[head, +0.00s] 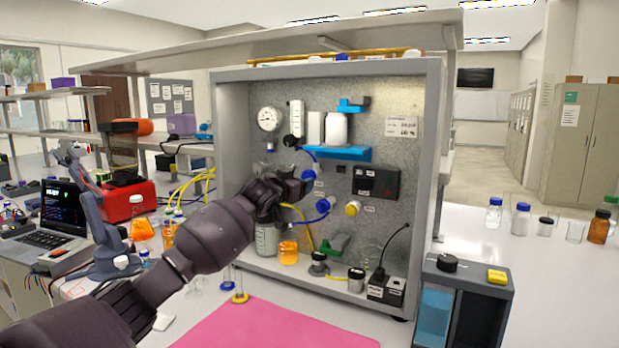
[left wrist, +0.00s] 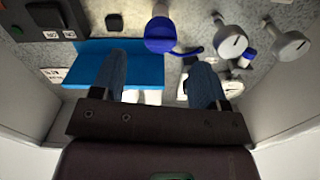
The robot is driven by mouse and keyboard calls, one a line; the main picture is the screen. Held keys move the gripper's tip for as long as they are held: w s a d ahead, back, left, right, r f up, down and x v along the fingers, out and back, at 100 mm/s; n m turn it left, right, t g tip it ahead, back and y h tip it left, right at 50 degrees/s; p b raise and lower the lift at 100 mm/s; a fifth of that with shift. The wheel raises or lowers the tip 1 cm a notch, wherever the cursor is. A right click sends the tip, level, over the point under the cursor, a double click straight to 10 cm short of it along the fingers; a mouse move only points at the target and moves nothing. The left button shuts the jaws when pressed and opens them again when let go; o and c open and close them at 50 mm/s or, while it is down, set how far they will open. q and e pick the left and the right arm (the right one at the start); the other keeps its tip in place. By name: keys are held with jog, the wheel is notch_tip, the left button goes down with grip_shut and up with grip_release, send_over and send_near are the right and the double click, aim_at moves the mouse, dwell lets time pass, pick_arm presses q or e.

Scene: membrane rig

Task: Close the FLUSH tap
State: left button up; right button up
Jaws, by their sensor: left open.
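The upright panel carries several taps, with labels too small to read, so I cannot tell which is FLUSH. A blue-handled tap (head: 308,175) is beside my left gripper (head: 298,187), below the blue shelf. A blue-knobbed tap also shows in the left wrist view (left wrist: 160,36), just past and between the spread fingertips. My left gripper (left wrist: 160,58) is open and empty there. Another blue tap (head: 323,205) and a yellow tap (head: 352,208) sit lower on the panel. My left arm hides part of the panel. My right gripper is not in view.
The blue shelf (head: 336,153) holds a white bottle (head: 337,127). A black control box (head: 376,182) is right of the taps. Bottles, including one with orange liquid (head: 288,252), stand on the rig floor. A pink mat (head: 275,325) lies in front with free room.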

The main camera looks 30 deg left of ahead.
aim_at(306, 177)
pick_arm(q)
jog(key=w, duration=0.6)
jog(key=shift+a+b, duration=0.25)
jog(key=shift+b, duration=0.15)
jog(key=shift+w+a, duration=0.1)
jog(key=shift+w, duration=0.4)
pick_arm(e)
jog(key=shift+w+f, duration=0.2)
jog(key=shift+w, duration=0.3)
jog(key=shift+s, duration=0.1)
